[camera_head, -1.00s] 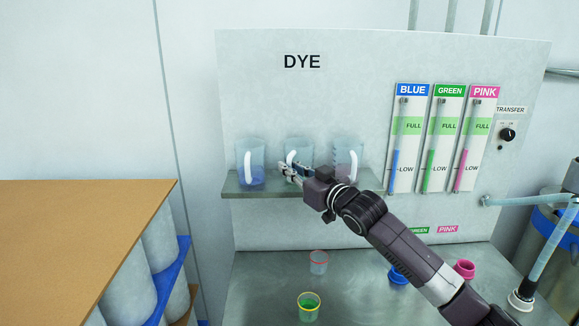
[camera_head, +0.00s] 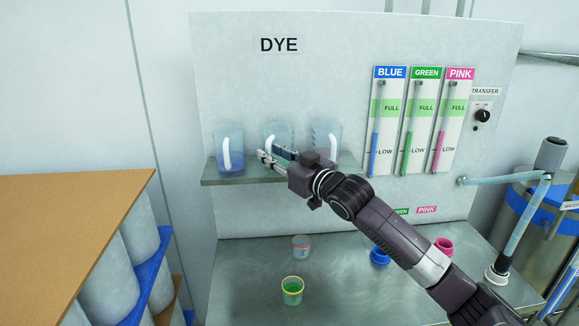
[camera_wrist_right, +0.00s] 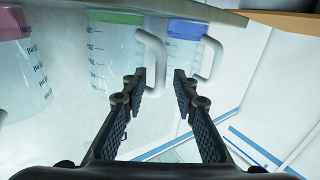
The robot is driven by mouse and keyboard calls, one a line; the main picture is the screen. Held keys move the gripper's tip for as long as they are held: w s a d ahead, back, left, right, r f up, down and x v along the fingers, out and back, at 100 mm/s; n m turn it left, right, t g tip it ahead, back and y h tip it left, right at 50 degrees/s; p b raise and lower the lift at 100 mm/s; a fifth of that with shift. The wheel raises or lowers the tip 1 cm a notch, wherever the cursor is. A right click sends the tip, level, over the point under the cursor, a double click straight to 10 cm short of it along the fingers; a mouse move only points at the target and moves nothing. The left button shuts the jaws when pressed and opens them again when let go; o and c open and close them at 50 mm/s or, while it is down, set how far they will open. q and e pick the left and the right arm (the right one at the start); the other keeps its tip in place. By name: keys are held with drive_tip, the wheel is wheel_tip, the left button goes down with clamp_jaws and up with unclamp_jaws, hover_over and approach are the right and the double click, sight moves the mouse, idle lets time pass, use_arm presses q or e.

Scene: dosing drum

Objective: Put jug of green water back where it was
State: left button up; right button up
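The jug of green water (camera_head: 284,136) stands upright in the middle of the shelf, its lower part hidden behind my right gripper. In the right wrist view, which is upside down, the jug (camera_wrist_right: 113,50) shows its green liquid and white handle (camera_wrist_right: 153,62). My right gripper (camera_head: 268,156) is open in front of the jug. Its two fingers (camera_wrist_right: 160,88) are apart, with the handle just beyond the tips near the left one; I cannot tell if they touch. My left gripper is not in view.
The shelf (camera_head: 225,182) also holds the blue-water jug (camera_head: 232,158) on the left and a pink-water jug (camera_wrist_right: 20,65) on the right. Below, the counter holds a green-filled cup (camera_head: 292,291), a clear cup (camera_head: 301,248) and blue and pink caps.

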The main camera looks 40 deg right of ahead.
drive_tip(key=s+b, duration=0.3)
drive_tip(key=s, duration=0.7)
drive_tip(key=shift+s+d, duration=0.15)
